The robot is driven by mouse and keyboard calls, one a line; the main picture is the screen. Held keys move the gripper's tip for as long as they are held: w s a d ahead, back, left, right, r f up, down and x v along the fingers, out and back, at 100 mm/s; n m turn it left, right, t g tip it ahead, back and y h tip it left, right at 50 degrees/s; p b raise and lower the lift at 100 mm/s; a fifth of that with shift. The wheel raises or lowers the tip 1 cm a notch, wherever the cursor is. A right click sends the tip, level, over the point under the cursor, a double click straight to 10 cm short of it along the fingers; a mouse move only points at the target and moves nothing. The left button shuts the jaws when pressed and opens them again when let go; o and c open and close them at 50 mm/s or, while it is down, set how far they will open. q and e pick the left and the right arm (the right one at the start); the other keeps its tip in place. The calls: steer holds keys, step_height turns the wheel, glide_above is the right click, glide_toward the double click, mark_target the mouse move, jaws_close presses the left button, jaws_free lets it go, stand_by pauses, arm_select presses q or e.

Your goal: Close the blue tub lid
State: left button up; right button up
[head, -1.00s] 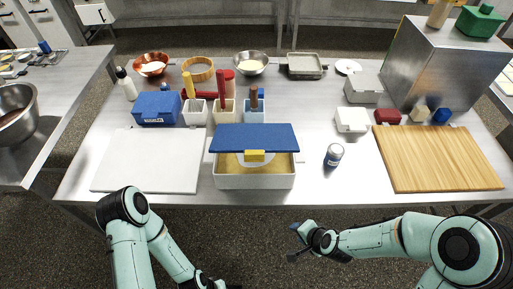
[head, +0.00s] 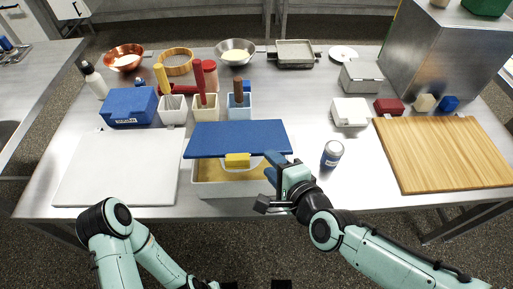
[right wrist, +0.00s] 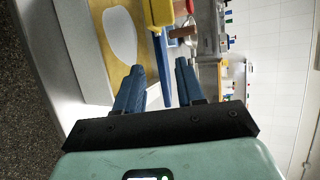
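The tub with the blue lid (head: 238,138) stands near the table's front edge in the head view. The lid is raised and tilted above the pale tub body (head: 232,189), with a yellow latch (head: 238,160) on its front edge. Yellowish contents show inside. My right gripper (head: 272,168) is at the tub's right front corner, by the lid's right edge.
A white board (head: 118,168) lies left of the tub and a wooden board (head: 442,152) lies at the right. A small can (head: 332,154) stands right of my right gripper. Small bins with tools (head: 205,107) and a blue box (head: 130,107) stand behind the tub.

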mark_target(257, 148)
steer(key=p+x, duration=0.1)
steer(key=x, duration=0.8)
jaws_close()
